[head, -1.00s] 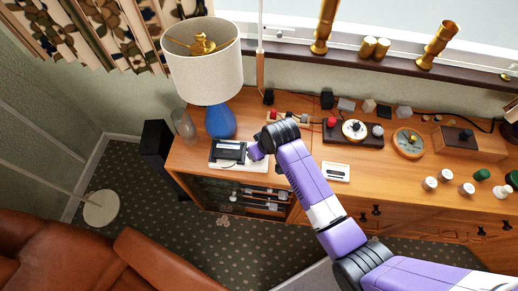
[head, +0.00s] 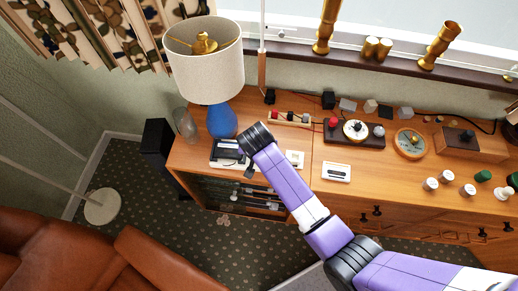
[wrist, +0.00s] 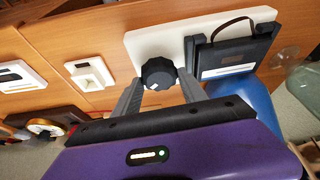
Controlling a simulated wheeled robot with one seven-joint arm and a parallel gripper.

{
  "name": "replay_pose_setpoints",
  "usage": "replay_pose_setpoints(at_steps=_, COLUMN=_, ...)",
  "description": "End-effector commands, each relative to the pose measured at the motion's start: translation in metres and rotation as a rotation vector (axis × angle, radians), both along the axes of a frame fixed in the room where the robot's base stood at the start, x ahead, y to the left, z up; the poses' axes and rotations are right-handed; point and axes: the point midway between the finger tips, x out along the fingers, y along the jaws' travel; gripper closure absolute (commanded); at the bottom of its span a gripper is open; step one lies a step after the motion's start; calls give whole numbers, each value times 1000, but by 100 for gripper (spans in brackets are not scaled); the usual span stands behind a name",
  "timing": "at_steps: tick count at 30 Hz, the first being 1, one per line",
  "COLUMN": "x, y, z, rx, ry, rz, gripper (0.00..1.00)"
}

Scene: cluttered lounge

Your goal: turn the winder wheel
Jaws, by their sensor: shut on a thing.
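The winder wheel is a round black knob (wrist: 158,73) with a pale mark, on a white base plate (wrist: 145,45) in the wrist view. My gripper (wrist: 160,86) is shut on the knob, one grey finger on either side. Beside the wheel, the plate carries a black holder with a dark, cassette-like piece (wrist: 232,56) and a thin dark strip looping from it. In the head view the dark piece (head: 228,150) and part of the white plate lie on the wooden cabinet below the lamp. My arm hides the wheel there.
A lamp with a blue base (head: 221,121) stands close behind the winder, beside a glass vase (head: 185,124). A white switch plate (head: 295,158) and another white device (head: 336,172) lie to the right. A dial box (head: 355,131) and several small pieces stand farther right.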

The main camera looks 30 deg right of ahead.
Motion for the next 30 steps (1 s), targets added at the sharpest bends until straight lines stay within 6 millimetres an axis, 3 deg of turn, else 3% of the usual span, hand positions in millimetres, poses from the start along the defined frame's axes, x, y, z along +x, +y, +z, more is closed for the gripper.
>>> replay_pose_setpoints(at_steps=14, x=1, y=1, z=1, rx=2, ry=-2, rz=-15, gripper=91)
replay_pose_setpoints(at_steps=15, x=1, y=1, z=1, rx=2, ry=-2, rz=-15, gripper=49)
replay_pose_setpoints(at_steps=18, x=1, y=1, z=1, rx=2, ry=-2, rz=-15, gripper=29)
replay_pose_setpoints(at_steps=30, x=-1, y=1, z=4, rx=0, ry=-1, rz=-16, gripper=29)
